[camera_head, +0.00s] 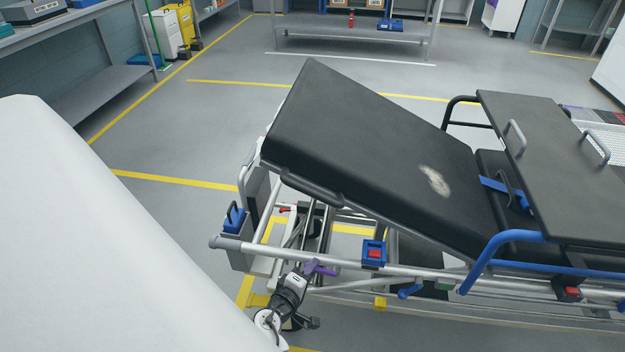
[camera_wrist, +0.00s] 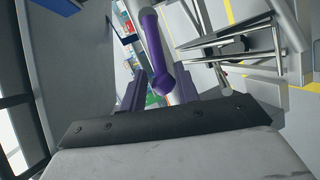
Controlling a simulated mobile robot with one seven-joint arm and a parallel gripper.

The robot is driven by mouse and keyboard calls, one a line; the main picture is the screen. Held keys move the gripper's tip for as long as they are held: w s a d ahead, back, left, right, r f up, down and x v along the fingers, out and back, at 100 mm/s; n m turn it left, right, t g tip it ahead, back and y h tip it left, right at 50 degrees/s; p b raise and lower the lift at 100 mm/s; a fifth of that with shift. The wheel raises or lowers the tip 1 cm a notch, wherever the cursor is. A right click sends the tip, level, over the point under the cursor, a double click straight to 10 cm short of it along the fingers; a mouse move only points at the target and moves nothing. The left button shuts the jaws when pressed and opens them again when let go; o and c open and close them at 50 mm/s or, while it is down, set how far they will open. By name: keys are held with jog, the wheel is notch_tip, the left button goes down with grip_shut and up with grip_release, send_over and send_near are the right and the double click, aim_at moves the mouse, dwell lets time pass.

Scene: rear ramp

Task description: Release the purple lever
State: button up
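The purple lever (camera_head: 322,269) is on the near side rail of the stretcher (camera_head: 355,150), toward its left end. My gripper (camera_head: 307,272) is right at the lever, at the end of my arm reaching in from the lower left. In the wrist view the lever (camera_wrist: 157,55) runs down the middle, its rounded end close to the palm. My gripper (camera_wrist: 160,92) shows two dark fingers, one on each side of the lever, with some space between. It looks open around the lever; contact cannot be made out.
Silver rails and a blue block with a red button (camera_head: 374,254) lie just right of the lever. A blue bracket (camera_head: 235,218) is at the rail's left end. The stretcher's raised black backrest overhangs behind. Open grey floor lies beyond; a metal table (camera_head: 350,33) stands at the back.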

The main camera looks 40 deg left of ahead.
jog(key=shift+o, duration=1)
jog(key=shift+a, duration=0.1)
jog(key=shift+d, duration=0.2)
jog(key=b+v, duration=0.2)
jog(key=v, duration=1.1)
jog(key=shift+s, duration=0.4)
jog(key=shift+r, duration=0.1)
